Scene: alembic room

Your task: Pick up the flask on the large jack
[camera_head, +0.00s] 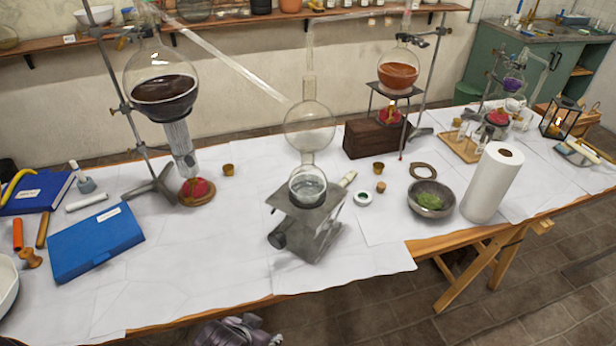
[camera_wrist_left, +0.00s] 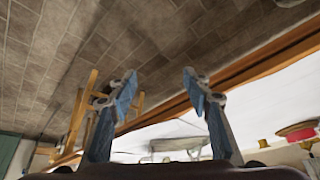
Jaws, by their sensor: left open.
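A small round glass flask (camera_head: 308,186) with clear liquid sits on top of the large grey metal jack (camera_head: 303,228) at mid-table in the head view. A larger clear round glass bulb (camera_head: 309,126) with a long neck shows just above and behind the flask; I cannot tell whether they touch. In the left wrist view my left gripper (camera_wrist_left: 160,88) is open and empty, its two blue-grey fingers apart near the wooden table edge. A pale, blurred object (camera_wrist_left: 176,146) shows beyond the fingers; I cannot tell what it is. My right gripper is not in view.
A large flask of dark liquid (camera_head: 163,92) on a stand is at left, near a blue case (camera_head: 97,242). A green-filled bowl (camera_head: 431,201) and paper roll (camera_head: 494,182) are to the right. A glass tube (camera_head: 235,60) slants down behind the jack. The paper in front of the jack is clear.

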